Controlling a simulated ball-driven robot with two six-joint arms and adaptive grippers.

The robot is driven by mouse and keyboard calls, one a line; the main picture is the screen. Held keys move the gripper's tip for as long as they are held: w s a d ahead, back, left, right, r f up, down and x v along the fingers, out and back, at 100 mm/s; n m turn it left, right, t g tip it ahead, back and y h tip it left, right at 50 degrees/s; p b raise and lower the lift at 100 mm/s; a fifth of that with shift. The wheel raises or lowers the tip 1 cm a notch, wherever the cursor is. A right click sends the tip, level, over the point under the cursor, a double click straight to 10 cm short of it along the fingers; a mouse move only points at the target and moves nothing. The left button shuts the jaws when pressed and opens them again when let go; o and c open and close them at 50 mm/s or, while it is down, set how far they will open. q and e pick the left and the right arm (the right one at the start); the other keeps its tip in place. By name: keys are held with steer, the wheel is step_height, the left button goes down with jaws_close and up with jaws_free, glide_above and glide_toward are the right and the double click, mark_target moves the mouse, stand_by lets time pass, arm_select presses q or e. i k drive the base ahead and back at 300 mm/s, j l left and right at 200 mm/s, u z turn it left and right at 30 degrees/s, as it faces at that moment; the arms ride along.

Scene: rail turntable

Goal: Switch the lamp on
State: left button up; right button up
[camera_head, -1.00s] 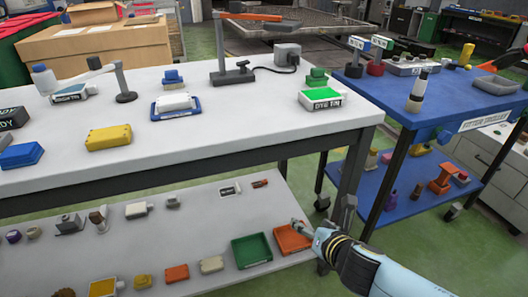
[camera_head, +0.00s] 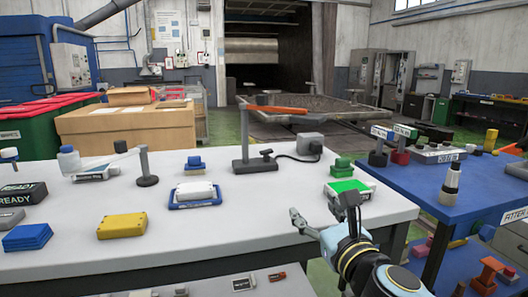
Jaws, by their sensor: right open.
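What looks like the lamp (camera_head: 245,140) stands at the back of the white table. A dark cable runs from the base to a grey box (camera_head: 310,143). I cannot tell whether it is lit. My right gripper (camera_head: 318,210) is open and empty, over the table's front right part. It is nearer to me than the lamp and to its right, apart from it. My left gripper is not in view.
A green-topped tin (camera_head: 349,190) sits just behind my right gripper. A blue tray with a white block (camera_head: 195,192), a yellow block (camera_head: 122,226) and a grey post (camera_head: 146,166) stand to the left. A blue trolley (camera_head: 470,182) stands right. The table's front middle is clear.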

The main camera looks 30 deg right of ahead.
mark_target(270, 151)
steer(key=i+l, duration=0.15)
steer(key=i, duration=0.25)
steer(key=i+l, duration=0.15)
steer(key=i, duration=0.3)
